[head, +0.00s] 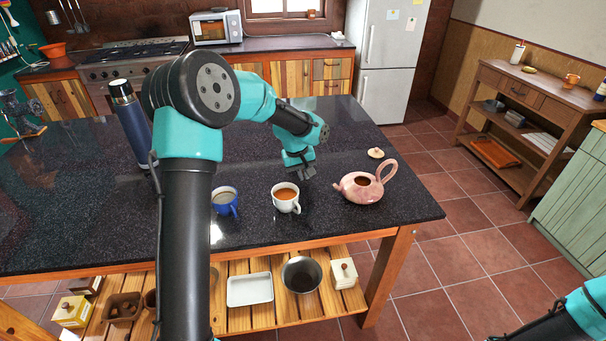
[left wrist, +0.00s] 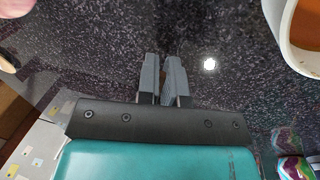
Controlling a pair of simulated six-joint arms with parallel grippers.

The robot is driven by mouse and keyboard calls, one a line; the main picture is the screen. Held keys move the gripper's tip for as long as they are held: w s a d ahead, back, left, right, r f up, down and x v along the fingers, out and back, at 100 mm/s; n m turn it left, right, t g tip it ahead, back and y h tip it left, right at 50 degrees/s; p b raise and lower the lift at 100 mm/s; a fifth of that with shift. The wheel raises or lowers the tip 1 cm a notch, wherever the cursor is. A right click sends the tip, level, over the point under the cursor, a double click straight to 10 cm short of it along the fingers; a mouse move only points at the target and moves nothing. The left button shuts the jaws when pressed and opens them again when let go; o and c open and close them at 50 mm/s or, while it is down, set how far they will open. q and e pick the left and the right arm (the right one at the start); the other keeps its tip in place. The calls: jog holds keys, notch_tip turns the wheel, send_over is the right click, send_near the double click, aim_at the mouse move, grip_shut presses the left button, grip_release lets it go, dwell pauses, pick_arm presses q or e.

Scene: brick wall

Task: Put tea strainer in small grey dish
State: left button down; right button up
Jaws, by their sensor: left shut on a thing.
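My left gripper (head: 301,172) points down over the dark counter, behind the white cup and left of the teapot. In the left wrist view its grey fingers (left wrist: 165,75) are nearly together, with a thin grey piece (left wrist: 167,97) between them. It is mostly hidden by the fingers; I take it to be the tea strainer. I cannot make out the small grey dish on the counter; my left arm covers part of it. Only a part of my right arm shows at the lower right, without its gripper.
A white cup of tea (head: 286,198), a blue cup (head: 224,199) and a pink teapot (head: 361,188) stand near the counter's front. The teapot lid (head: 376,153) lies behind the teapot. A blue flask (head: 131,127) stands at left. A metal bowl (head: 302,261) sits on the lower shelf.

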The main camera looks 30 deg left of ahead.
pick_arm(q)
jog(key=shift+f, duration=0.3)
jog(key=c, duration=1.3)
grip_release()
jog(key=shift+o, duration=0.2)
jog(key=shift+r, duration=0.15)
notch_tip(320, 180, up, 12)
jog(key=s+a, duration=0.1)
jog(key=shift+s+a, duration=0.3)
